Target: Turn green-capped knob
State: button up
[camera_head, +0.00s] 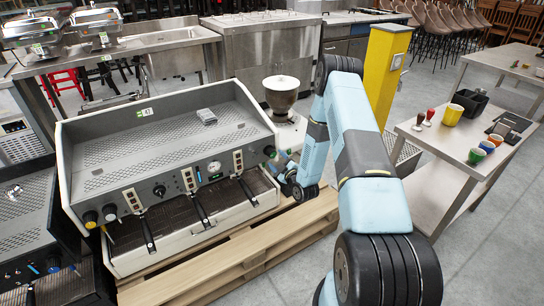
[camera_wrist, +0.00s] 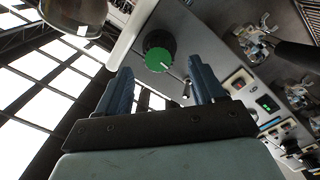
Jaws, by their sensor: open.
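The green-capped knob (camera_wrist: 159,60) shows in the wrist view as a round green face with a black rim, on the pale front panel of the espresso machine. In the head view the knob (camera_head: 269,151) is a small dark shape at the right end of the machine's front. My gripper (camera_wrist: 160,82) is open, with its two blue fingers apart and the knob seen beyond and between their tips. I cannot tell whether either finger touches it. In the head view my gripper (camera_head: 284,166) is beside the machine's right end, partly hidden by my arm.
The espresso machine (camera_head: 165,120) stands on a wooden pallet (camera_head: 250,250). A white-topped grinder (camera_head: 281,92) stands close behind its right end. A yellow post (camera_head: 384,75) is behind my arm. A steel table (camera_head: 450,150) with cups is at right. Portafilter handles (camera_head: 197,210) project from the machine's front.

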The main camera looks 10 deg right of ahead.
aim_at(272, 155)
jog(key=shift+x, duration=2.3)
jog(key=shift+c, duration=0.3)
jog(key=c, duration=0.9)
jog(key=shift+a, duration=0.15)
jog(key=shift+c, duration=0.4)
